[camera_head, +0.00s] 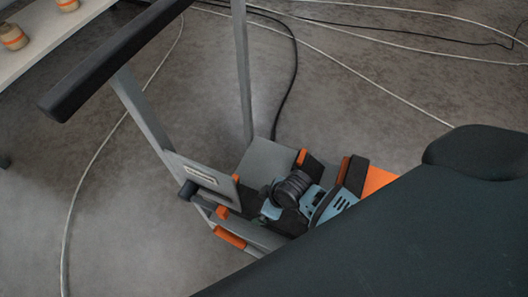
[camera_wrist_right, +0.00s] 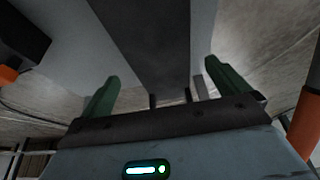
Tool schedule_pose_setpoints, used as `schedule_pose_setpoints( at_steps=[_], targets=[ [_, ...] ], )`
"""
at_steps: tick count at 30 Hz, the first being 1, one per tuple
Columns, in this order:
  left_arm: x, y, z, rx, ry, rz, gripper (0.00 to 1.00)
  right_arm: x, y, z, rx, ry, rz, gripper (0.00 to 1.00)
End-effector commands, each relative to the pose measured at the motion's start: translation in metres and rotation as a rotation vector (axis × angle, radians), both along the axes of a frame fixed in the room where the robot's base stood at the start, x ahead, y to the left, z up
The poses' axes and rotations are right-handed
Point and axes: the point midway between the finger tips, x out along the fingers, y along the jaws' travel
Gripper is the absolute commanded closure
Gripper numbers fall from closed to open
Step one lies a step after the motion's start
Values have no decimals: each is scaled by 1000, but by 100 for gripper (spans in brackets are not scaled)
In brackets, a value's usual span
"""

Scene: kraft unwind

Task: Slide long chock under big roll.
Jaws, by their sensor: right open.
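I cannot make out the big roll or the long chock for certain in either view. In the right wrist view, my right gripper (camera_wrist_right: 160,76) is open, its two green fingers wide apart. A long dark grey bar-like surface (camera_wrist_right: 150,35) lies beyond and between the fingers. I cannot tell what it is, or whether the fingers touch it. No gripper fingers can be made out in the head view, where a large dark shape covers the lower right. My left gripper is not in view.
A grey cart (camera_head: 268,160) with a black handle (camera_head: 110,60) and orange corner pieces stands mid-view, partly hidden. A pale table (camera_head: 60,35) at the top left carries small brown rolls (camera_head: 14,37) with orange bands. Cables cross the floor; the floor at left is otherwise clear.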

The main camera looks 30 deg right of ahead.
Motion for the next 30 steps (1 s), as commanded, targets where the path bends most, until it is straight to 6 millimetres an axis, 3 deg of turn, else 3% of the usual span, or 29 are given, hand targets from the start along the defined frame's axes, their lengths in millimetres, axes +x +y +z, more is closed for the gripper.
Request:
schedule_pose_setpoints(
  at_steps=[12, 24, 30],
  targets=[
    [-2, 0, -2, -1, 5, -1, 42, 2, 1, -3, -1, 1, 0, 0],
    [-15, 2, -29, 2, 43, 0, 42, 16, 13, -53, 0, 2, -1, 0],
    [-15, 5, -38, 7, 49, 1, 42, 22, 17, -69, -1, 1, 0, 0]
  ],
)
